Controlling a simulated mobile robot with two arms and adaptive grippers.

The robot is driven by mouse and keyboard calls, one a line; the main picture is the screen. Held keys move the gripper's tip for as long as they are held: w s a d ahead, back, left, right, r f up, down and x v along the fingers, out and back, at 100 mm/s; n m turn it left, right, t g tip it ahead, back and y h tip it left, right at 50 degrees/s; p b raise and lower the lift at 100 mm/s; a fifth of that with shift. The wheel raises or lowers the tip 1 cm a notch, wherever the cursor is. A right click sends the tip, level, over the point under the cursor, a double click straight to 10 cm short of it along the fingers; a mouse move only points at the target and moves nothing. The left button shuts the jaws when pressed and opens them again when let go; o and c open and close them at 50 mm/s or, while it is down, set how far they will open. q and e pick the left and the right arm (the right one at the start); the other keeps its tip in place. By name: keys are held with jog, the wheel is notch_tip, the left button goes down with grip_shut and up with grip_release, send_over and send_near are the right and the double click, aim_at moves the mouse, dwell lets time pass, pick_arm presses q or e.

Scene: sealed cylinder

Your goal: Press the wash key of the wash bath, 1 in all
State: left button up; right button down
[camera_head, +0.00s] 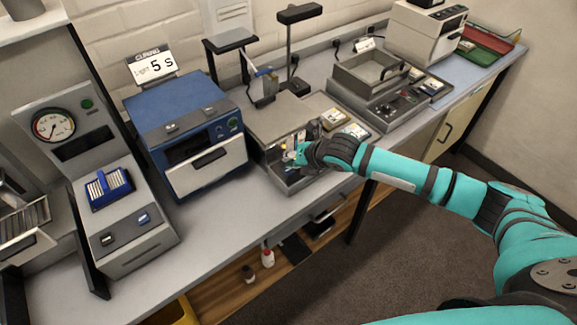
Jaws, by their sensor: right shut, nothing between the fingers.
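A grey unit with an open rectangular basin (371,75) stands right of centre on the bench and looks like the wash bath. Dark controls show on its front part, but I cannot make out which is the wash key. My right gripper (299,155) is shut and empty. It is over the front tray of the grey station (276,119) left of that basin unit, close to small coloured parts. The gripper and wrist hide part of this tray, and I cannot tell whether the fingertips touch anything. My left gripper is out of view.
A blue curing box (187,113) and a gauge unit (100,120) stand left. A white machine (424,33) and red (488,40) and green (477,53) trays are right. Small yellow-marked blocks (334,118) sit beside the grey station. The bench front is clear left of my arm.

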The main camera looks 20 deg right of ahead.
jog(key=shift+r, duration=0.15)
notch_tip(320, 180, up, 5)
jog(key=p, duration=0.5)
jog(key=shift+r, duration=0.1)
dwell(0.4)
dwell(0.4)
